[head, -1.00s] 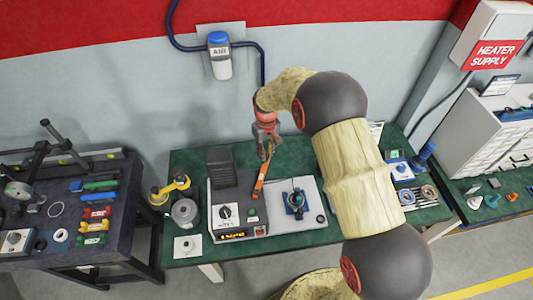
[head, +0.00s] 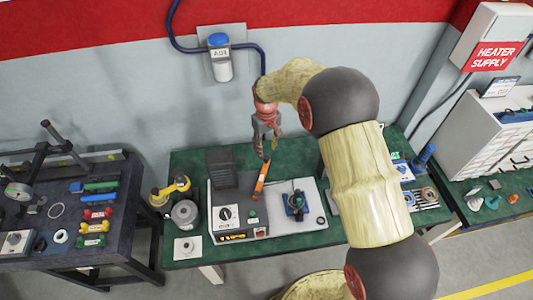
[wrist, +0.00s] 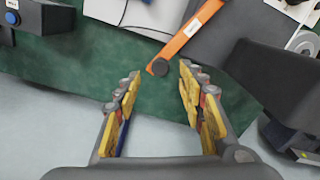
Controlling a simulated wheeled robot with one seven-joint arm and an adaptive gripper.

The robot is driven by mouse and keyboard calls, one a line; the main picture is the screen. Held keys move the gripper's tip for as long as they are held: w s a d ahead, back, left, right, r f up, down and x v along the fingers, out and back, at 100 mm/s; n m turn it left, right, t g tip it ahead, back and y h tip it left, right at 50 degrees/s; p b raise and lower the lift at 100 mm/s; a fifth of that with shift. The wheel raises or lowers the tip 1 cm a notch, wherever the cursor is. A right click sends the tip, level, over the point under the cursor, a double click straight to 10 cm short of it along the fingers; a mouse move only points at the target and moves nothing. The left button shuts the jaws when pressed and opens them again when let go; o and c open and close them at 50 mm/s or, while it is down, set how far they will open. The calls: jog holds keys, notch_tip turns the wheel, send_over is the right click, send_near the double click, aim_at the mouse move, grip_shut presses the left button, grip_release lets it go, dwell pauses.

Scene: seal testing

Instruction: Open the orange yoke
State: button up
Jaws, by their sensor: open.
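My gripper (head: 265,153) is above the back end of the yoke in the head view. In the wrist view my gripper (wrist: 157,80) is open, with its yellow-padded fingers apart and nothing held.
A blue fixture (head: 296,203) stands on the white plate right of the yoke. A yellow-handled pot (head: 184,212) stands left of the tester. The wall is close behind the bench.

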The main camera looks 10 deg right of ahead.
notch_tip(320, 180, up, 8)
jog(key=shift+f, duration=0.25)
dwell(0.5)
jog(key=s+d+r+m+t+b, duration=0.1)
jog(key=s+d+r+t+b, duration=0.1)
jog(key=s, duration=0.9)
jog(key=s+d+r+m+t+b, duration=0.1)
jog(key=s+b, duration=0.4)
jog(key=s, duration=0.6)
jog(key=s+d+r+m+t+b, duration=0.2)
jog(key=s+d+r+b, duration=0.2)
jog(key=s, duration=0.8)
jog(key=shift+d+r+t, duration=0.3)
jog(key=shift+d+r, duration=0.25)
jog(key=shift+d, duration=0.3)
